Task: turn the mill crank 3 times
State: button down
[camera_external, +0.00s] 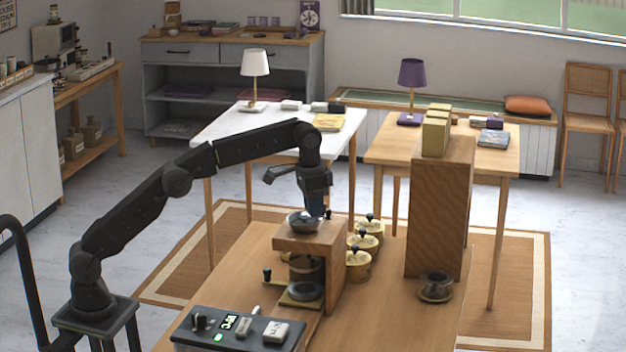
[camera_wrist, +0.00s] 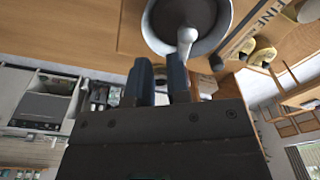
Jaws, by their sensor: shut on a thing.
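The mill (camera_external: 322,245) is a wooden block on the front table, with a dark metal bowl (camera_external: 303,223) on its top. In the wrist view the bowl (camera_wrist: 155,38) is round and grey, and the pale metal crank (camera_wrist: 187,38) reaches from over it toward my fingers. My gripper (camera_external: 326,211) points down at the right side of the mill top. In the wrist view my gripper (camera_wrist: 160,72) has its two fingers a small gap apart, shut on the crank's handle. The handle itself is mostly hidden between the fingers.
Several yellow canisters (camera_external: 358,264) with dark knobs stand close right of the mill. A tall wooden block (camera_external: 437,215) and a dark cup on a saucer (camera_external: 436,293) are farther right. A control panel (camera_external: 238,330) lies in front. Bare tabletop (camera_external: 385,315) shows between.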

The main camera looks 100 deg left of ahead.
jog(key=w, duration=0.1)
jog(key=w+a+t, duration=0.1)
jog(key=w, duration=0.1)
jog(key=w+f+t+y, duration=0.1)
jog(key=shift+w+a, duration=0.15)
jog(key=shift+s+d+f, duration=0.1)
jog(key=shift+s+d, duration=0.2)
jog(key=shift+d, duration=0.3)
jog(key=shift+s+d+f, duration=0.1)
jog(key=shift+s+d, duration=0.2)
jog(key=shift+d, duration=0.25)
jog(key=shift+r, duration=0.1)
jog(key=shift+s+d, duration=0.85)
jog(key=shift+s, duration=0.3)
jog(key=shift+s+r, duration=0.15)
jog(key=shift+s, duration=0.1)
